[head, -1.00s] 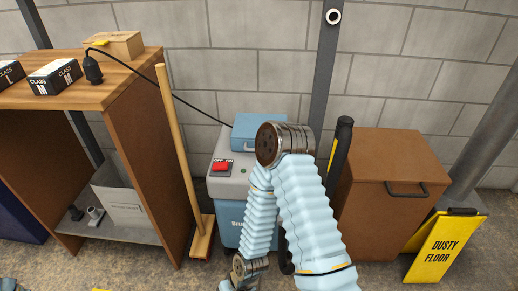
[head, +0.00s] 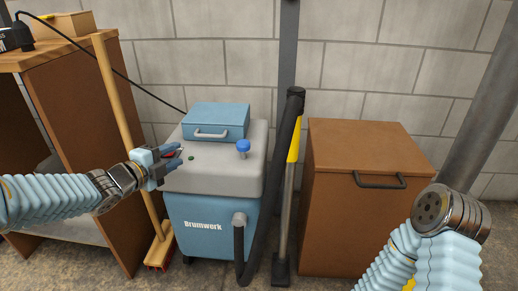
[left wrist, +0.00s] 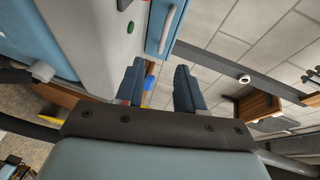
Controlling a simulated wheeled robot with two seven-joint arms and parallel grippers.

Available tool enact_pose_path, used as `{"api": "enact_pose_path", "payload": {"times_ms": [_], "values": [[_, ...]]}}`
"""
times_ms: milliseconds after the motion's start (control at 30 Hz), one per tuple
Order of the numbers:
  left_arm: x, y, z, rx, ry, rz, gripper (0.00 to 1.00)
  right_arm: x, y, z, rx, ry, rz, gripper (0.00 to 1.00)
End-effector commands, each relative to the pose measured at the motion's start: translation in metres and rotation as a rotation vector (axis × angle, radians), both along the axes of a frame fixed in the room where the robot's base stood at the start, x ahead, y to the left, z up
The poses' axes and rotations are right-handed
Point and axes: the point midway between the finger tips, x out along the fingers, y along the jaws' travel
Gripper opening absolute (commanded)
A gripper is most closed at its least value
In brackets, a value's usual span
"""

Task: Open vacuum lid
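The vacuum has a grey top (head: 215,180) and a blue lower body (head: 190,215) marked Brumwerk. Its blue lid (head: 217,115) lies flat and closed, with a pale handle (head: 211,134) on its front. Lid and handle also show at the top of the left wrist view (left wrist: 166,25). My left gripper (head: 178,160) is over the left part of the grey top, left of and in front of the lid. Its fingers (left wrist: 160,88) are apart with nothing gripped. It mostly hides the red switch. My right gripper is out of view.
A black hose and wand (head: 290,120) stand right of the vacuum, beside a brown cabinet (head: 345,200). A broom (head: 122,130) leans at left by the wooden shelf (head: 75,130).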

Motion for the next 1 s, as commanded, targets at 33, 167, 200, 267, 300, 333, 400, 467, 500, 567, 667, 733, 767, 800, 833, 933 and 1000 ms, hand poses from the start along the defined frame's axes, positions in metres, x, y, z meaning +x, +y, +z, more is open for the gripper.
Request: {"api": "enact_pose_path", "payload": {"times_ms": [33,167,200,267,300,333,400,467,500,567,667,733,767,800,833,933,1000], "values": [[0.000,0.002,0.003,0.019,-0.020,-0.006,0.38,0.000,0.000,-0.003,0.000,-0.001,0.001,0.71],[0.009,-0.003,0.004,0.032,-0.030,-0.013,0.38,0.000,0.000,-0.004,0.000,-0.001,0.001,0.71],[0.015,-0.006,0.002,0.031,-0.027,-0.014,0.38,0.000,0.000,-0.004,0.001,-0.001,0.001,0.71],[0.025,-0.011,-0.001,0.030,-0.027,-0.013,0.38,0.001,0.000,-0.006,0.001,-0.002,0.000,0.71],[0.034,-0.015,-0.002,0.030,-0.027,-0.013,0.38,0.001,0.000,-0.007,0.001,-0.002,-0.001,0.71],[0.040,-0.018,-0.004,0.029,-0.025,-0.013,0.38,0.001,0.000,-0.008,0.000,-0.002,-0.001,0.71],[0.055,-0.025,-0.007,0.029,-0.025,-0.013,0.38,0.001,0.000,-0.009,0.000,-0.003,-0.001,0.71],[0.068,-0.031,-0.009,0.030,-0.025,-0.012,0.38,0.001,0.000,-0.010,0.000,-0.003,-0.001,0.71],[0.076,-0.035,-0.011,0.028,-0.025,-0.013,0.38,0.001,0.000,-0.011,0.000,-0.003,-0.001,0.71],[0.087,-0.040,-0.013,0.027,-0.025,-0.012,0.38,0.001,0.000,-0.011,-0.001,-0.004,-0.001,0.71],[0.103,-0.047,-0.016,0.028,-0.024,-0.012,0.38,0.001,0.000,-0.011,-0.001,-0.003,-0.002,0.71],[0.111,-0.051,-0.017,0.028,-0.025,-0.011,0.38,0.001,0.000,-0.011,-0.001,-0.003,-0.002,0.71],[0.113,-0.052,-0.018,0.028,-0.025,-0.011,0.38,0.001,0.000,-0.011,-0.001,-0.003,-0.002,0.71],[0.116,-0.053,-0.018,0.028,-0.025,-0.010,0.38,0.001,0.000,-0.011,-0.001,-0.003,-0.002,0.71],[0.118,-0.054,-0.018,0.027,-0.025,-0.010,0.38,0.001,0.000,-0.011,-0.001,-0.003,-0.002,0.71],[0.121,-0.055,-0.019,0.027,-0.025,-0.010,0.38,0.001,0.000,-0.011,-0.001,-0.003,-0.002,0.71],[0.122,-0.056,-0.019,0.026,-0.024,-0.009,0.38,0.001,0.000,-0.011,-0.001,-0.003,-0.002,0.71]]}}
